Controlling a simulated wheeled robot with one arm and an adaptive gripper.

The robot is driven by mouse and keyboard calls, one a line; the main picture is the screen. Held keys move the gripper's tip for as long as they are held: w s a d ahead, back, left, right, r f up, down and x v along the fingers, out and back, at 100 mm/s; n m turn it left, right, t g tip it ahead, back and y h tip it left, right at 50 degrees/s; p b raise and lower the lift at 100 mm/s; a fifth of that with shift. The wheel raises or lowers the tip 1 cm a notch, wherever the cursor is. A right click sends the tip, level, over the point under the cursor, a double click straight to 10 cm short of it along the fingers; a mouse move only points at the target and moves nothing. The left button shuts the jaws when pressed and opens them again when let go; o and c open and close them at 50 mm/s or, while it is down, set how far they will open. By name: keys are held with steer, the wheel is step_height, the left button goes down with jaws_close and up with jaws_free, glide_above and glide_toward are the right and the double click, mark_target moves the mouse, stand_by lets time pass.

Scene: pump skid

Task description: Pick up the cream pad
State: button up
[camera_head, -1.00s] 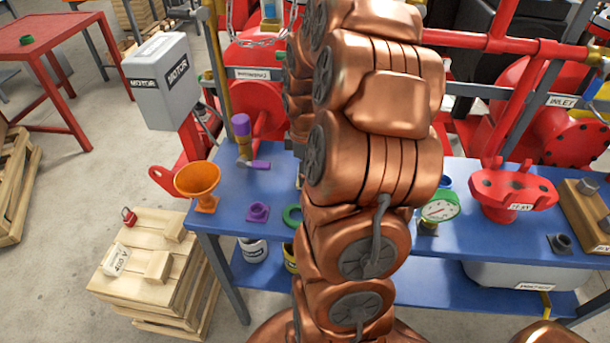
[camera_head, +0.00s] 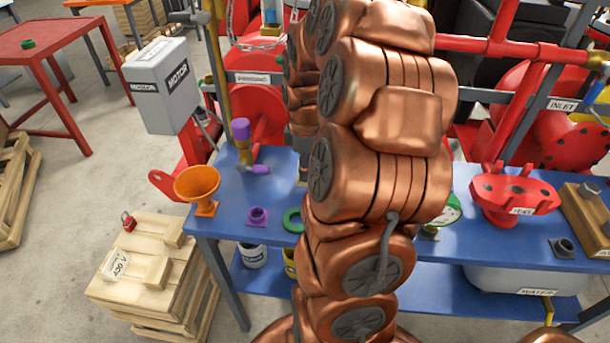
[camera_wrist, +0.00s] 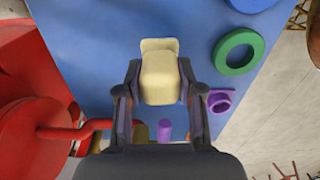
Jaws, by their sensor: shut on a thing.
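The cream pad (camera_wrist: 160,78) shows in the wrist view, a pale block with a flat flange at its far edge. My gripper (camera_wrist: 160,70) has one finger on either side of the pad and is shut on it. The blue table top (camera_wrist: 105,30) lies behind the pad in that view; I cannot tell how far the pad is above it. In the head view my copper arm hides the gripper and the pad.
A green ring (camera_head: 292,220), a purple fitting (camera_head: 257,216) and an orange funnel (camera_head: 197,187) stand on the table's left part. A purple-topped valve (camera_head: 242,140) is behind them. A red flanged part (camera_head: 512,188) and green gauge (camera_head: 450,212) are on the right.

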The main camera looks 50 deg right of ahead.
step_height(320, 180, up, 25)
steer(key=b, duration=0.1)
steer(key=shift+r+b, duration=0.15)
steer(key=shift+b, duration=0.25)
